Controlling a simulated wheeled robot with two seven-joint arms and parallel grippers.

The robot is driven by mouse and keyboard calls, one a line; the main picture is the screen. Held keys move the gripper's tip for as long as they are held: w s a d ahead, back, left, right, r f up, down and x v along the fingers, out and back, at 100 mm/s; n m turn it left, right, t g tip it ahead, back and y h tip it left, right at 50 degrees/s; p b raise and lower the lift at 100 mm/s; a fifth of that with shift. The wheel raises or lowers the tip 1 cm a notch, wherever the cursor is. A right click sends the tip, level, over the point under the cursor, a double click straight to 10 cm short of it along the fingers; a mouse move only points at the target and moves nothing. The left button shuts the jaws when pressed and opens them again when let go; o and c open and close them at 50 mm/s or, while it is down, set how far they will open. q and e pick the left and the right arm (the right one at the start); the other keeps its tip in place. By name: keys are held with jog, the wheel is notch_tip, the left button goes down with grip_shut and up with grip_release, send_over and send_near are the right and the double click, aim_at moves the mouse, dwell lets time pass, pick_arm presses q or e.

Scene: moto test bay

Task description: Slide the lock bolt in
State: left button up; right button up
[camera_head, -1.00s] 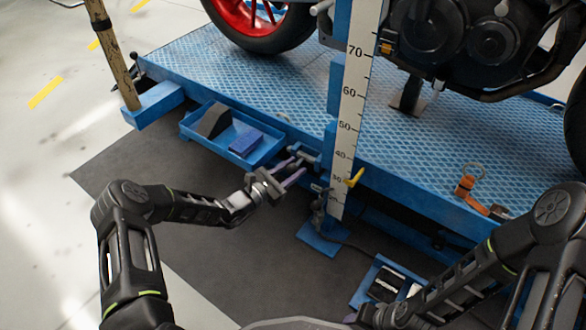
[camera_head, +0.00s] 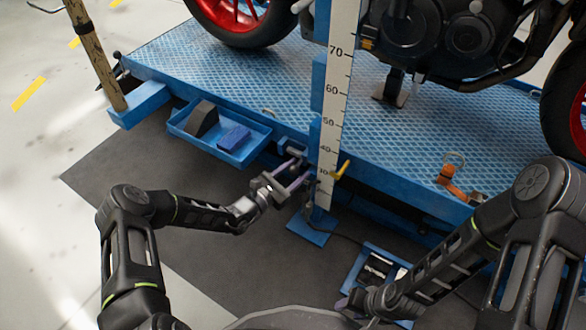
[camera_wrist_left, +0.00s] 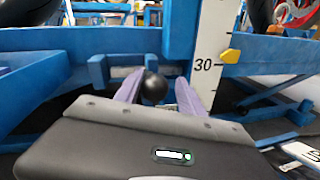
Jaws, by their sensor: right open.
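The lock bolt shows as a dark round knob (camera_wrist_left: 153,88) in the left wrist view, at the blue lift's edge beside the scale post. Its shaft is mostly hidden. My left gripper (camera_head: 301,174) is open, its two purple fingers pointing at the lift edge. In the left wrist view the knob appears between the fingers (camera_wrist_left: 158,90), with a gap to the right finger; I cannot tell whether it touches the left one. My right gripper (camera_head: 362,305) is open, low near the blue floor tray, its fingers hard to make out.
A white scale post (camera_head: 335,100) with a yellow pointer (camera_head: 342,169) stands right of my left gripper. A blue side tray (camera_head: 180,125) holds a dark wedge and a blue block. The blue lift (camera_head: 400,140) carries a motorcycle. A floor tray (camera_head: 351,283) lies near my right gripper.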

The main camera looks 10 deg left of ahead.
pick_arm(q)
jog(key=shift+o, duration=0.8)
jog(key=shift+a, duration=0.1)
jog(key=shift+s+a+r, duration=0.1)
jog(key=shift+s+a, duration=0.1)
jog(key=shift+s, duration=0.05)
jog(key=p+v, duration=0.2)
jog(key=v, duration=0.4)
jog(key=shift+s+p, duration=0.1)
jog(key=shift+p, duration=0.3)
jog(key=shift+s+a, duration=0.2)
jog(key=shift+s, duration=0.2)
